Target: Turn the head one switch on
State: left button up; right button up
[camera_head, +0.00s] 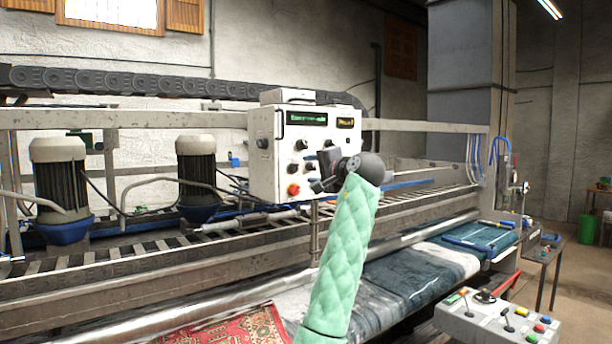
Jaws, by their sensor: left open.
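The white control box (262,180) hangs on the machine's rail in the middle of the view. Its front carries dark knobs, one of them the upper black knob (302,145), and a red knob (293,190). The labels are too small to read, so I cannot tell which one is the head one switch. My left gripper (318,186), at the end of a green padded arm, is open and empty in front of the panel's lower right. It hides part of the panel there. I cannot tell whether it touches the panel. My right gripper is out of view.
Two motors with blue bases, the near one (58,185) and the far one (197,170), stand left of the box. A grey control console (490,318) with levers and coloured buttons is at lower right. A red patterned rug (235,328) lies below.

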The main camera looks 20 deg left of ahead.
pick_arm(q)
jog(key=shift+s+d, duration=0.45)
jog(key=shift+d, duration=0.1)
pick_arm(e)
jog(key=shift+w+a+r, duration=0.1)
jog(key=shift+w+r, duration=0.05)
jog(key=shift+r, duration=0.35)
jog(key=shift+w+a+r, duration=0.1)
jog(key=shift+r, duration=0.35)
